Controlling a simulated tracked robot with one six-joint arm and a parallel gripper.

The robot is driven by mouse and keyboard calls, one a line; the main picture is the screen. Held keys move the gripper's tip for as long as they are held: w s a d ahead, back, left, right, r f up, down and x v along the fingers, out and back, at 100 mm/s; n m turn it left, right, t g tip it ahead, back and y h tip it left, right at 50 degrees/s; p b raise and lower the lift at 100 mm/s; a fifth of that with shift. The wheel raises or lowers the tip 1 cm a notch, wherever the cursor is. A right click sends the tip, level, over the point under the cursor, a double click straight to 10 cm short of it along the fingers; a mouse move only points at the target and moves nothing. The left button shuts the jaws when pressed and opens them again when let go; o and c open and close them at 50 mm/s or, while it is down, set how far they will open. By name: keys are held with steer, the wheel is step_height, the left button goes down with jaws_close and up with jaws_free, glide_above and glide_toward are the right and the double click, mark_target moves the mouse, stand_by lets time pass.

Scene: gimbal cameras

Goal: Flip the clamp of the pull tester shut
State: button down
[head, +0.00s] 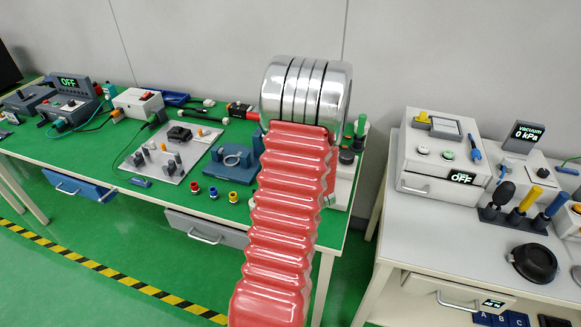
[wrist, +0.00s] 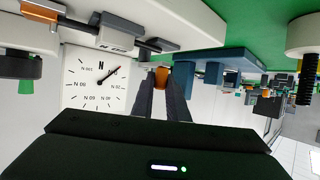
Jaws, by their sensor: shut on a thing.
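The pull tester shows in the wrist view as a white body with a round-scaled force dial (wrist: 97,78) marked in N, left of my gripper. Grey blocks and a dark rod (wrist: 150,42) run above the dial. A small orange grip (wrist: 161,77), which looks like the end of the clamp's lever, sits between the fingertips of my gripper (wrist: 162,83), which is shut on it. How far the clamp is tilted cannot be told. In the head view my arm hides most of the tester and my gripper; a white part (head: 344,187) shows beside the arm.
Blue blocks (wrist: 225,62) stand close to the right of my fingers in the wrist view. In the head view, a grey plate with fittings (head: 172,150) and small coloured caps (head: 213,193) lie left of my arm. A second table (head: 440,240) stands right, across a gap.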

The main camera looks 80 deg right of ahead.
steer(key=shift+d, duration=0.1)
steer(key=c, duration=1.7)
jaws_free()
steer(key=shift+s, duration=0.1)
steer(key=v, duration=1.3)
steer(key=shift+s+a, duration=0.2)
steer(key=shift+a, duration=0.15)
